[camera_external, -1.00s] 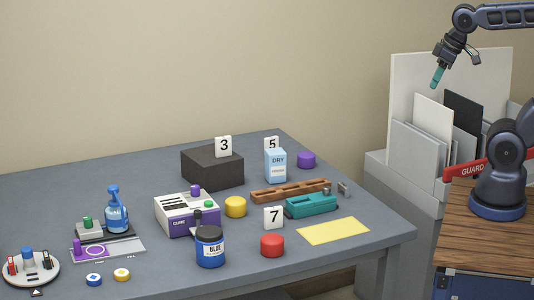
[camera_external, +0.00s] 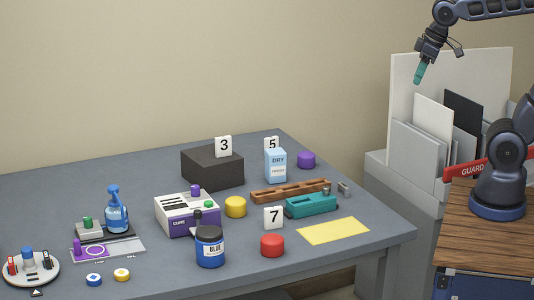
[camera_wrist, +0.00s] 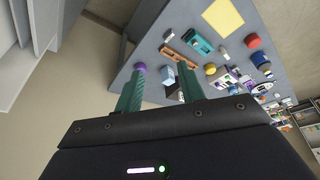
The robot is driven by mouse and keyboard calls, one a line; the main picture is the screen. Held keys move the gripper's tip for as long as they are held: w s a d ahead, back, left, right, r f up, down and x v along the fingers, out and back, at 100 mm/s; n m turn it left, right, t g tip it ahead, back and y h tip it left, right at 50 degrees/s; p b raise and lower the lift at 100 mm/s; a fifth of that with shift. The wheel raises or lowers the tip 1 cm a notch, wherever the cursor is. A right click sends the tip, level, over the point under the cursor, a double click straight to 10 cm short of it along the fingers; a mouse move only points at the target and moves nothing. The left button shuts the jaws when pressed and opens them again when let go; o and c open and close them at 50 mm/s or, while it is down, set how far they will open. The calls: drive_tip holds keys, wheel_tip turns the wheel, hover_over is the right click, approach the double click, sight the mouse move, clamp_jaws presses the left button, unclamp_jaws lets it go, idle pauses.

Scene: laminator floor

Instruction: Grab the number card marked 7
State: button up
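The number card marked 7 (camera_external: 273,217) is a small white card with a black digit. It stands upright on the grey table, just behind the red cylinder (camera_external: 272,245). My gripper (camera_external: 418,73) has teal fingers and is high up at the right, far above and to the right of the card. In the wrist view my gripper (camera_wrist: 161,68) shows its two fingers apart with nothing held between them. The red cylinder also shows in the wrist view (camera_wrist: 253,41), but the 7 cannot be read there.

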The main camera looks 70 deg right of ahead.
drive_tip(key=w+a+f+n+g, duration=0.15)
drive_tip(key=w+a, duration=0.45)
drive_tip(key=w, duration=0.7)
drive_tip(key=n+g, duration=0.3)
drive_tip(key=n, duration=0.3)
hover_over(273, 208)
drive_tip(key=shift+t, duration=0.25)
drive_tip(key=f, duration=2.3)
drive_tip(key=shift+w+a+f, duration=0.15)
drive_tip(key=shift+a+f, duration=0.15)
drive_tip(key=shift+f, duration=0.45)
wheel_tip(273, 208, down, 4)
drive_tip(key=shift+f, duration=0.1)
drive_tip(key=shift+s+d+f, duration=0.15)
drive_tip(key=shift+f, duration=1.3)
drive_tip(key=shift+s+d+f, duration=0.1)
drive_tip(key=shift+d+f, duration=0.05)
drive_tip(key=shift+f, duration=1.3)
